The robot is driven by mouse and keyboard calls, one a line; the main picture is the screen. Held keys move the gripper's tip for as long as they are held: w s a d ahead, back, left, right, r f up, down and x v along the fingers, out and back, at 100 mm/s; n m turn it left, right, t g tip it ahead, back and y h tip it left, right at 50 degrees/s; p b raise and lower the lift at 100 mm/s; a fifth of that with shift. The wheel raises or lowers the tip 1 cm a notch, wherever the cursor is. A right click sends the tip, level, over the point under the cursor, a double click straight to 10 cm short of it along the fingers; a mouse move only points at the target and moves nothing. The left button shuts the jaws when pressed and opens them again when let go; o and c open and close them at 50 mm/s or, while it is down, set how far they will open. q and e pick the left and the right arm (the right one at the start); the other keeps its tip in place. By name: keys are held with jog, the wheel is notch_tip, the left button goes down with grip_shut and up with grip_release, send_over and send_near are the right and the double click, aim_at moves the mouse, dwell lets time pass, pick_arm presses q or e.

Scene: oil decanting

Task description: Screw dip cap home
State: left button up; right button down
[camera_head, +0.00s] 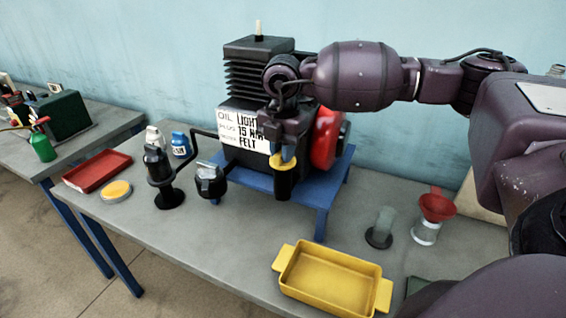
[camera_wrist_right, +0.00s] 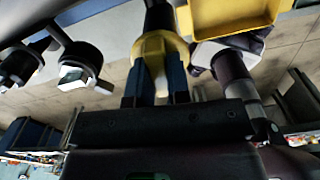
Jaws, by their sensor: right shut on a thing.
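The yellow dip cap (camera_head: 283,161) sits at the top of a black upright neck (camera_head: 283,186) on the front of the dark finned machine (camera_head: 258,75). My right gripper (camera_head: 284,150) comes down from above and is shut on the cap. In the right wrist view, the blue fingers (camera_wrist_right: 155,82) stand on either side of the cap's pale grip, with the yellow rim (camera_wrist_right: 160,46) beyond them against the black neck. The thread is hidden, so I cannot tell how tightly the cap is seated. My left gripper is not in view.
The machine stands on a blue stand (camera_head: 325,190), with a red round part (camera_head: 326,138) at its right. A yellow tray (camera_head: 333,280) lies in front; a red funnel (camera_head: 437,206) stands at right. A black lidded part (camera_head: 210,180) and a black stand (camera_head: 170,198) are left of the neck.

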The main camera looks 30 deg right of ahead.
jog(key=c, duration=1)
grip_release()
jog(key=shift+r, duration=0.1)
jog(key=shift+r+p, duration=0.8)
jog(key=shift+r, duration=0.5)
jog(key=shift+r+p, duration=1.05)
jog(key=shift+r, duration=1.1)
